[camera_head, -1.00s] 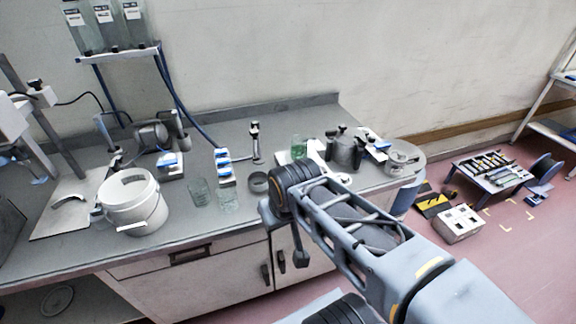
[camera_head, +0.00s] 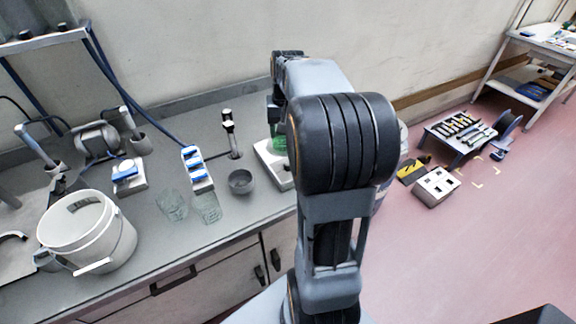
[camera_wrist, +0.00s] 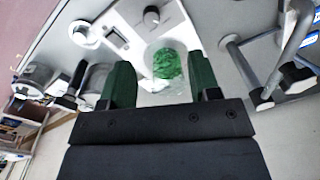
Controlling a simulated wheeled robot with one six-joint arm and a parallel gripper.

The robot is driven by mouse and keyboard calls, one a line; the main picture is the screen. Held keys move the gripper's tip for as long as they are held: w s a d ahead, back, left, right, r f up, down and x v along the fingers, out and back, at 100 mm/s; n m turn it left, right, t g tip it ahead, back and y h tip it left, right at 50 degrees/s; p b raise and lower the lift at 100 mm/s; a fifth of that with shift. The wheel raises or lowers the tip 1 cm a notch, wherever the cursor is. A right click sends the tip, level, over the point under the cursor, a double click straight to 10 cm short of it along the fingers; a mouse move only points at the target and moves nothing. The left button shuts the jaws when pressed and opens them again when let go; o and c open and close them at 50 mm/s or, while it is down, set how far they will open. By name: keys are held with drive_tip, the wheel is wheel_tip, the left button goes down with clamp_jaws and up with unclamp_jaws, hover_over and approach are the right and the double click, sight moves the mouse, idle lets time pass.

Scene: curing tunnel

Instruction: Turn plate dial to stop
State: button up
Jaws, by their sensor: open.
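The white hot plate (camera_head: 272,172) stands on the bench, partly hidden behind my arm in the head view. It also shows in the wrist view (camera_wrist: 128,18). Its round dial (camera_wrist: 152,15) is near the top of the wrist view, beside a small dark display (camera_wrist: 115,38). A glass beaker with green contents (camera_wrist: 165,62) is on the plate; a bit of it shows in the head view (camera_head: 280,145). My gripper (camera_wrist: 160,62) is open, its green fingers apart, and the beaker appears between them in the picture. The dial is beyond the fingertips, apart from them. The dial is hidden in the head view.
A grey bowl (camera_head: 241,182), clear glasses (camera_head: 208,207), a blue-and-white rack (camera_head: 197,169) and a white bucket (camera_head: 88,232) stand left of the plate. A clamp-like stand (camera_wrist: 292,45) rises at the right of the wrist view.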

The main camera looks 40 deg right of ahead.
sight(288, 166)
drive_tip(key=shift+m, duration=0.3)
drive_tip(key=f, duration=0.4)
drive_tip(key=d+f, duration=0.1)
drive_tip(key=f, duration=0.9)
drive_tip(key=shift+w+d+f, duration=0.25)
drive_tip(key=shift+w+d, duration=0.05)
drive_tip(key=shift+d, duration=0.1)
drive_tip(key=c, duration=0.9)
drive_tip(key=n, duration=0.6)
drive_tip(key=shift+g+b, duration=0.3)
drive_tip(key=n, duration=0.5)
drive_tip(key=shift+n, duration=0.4)
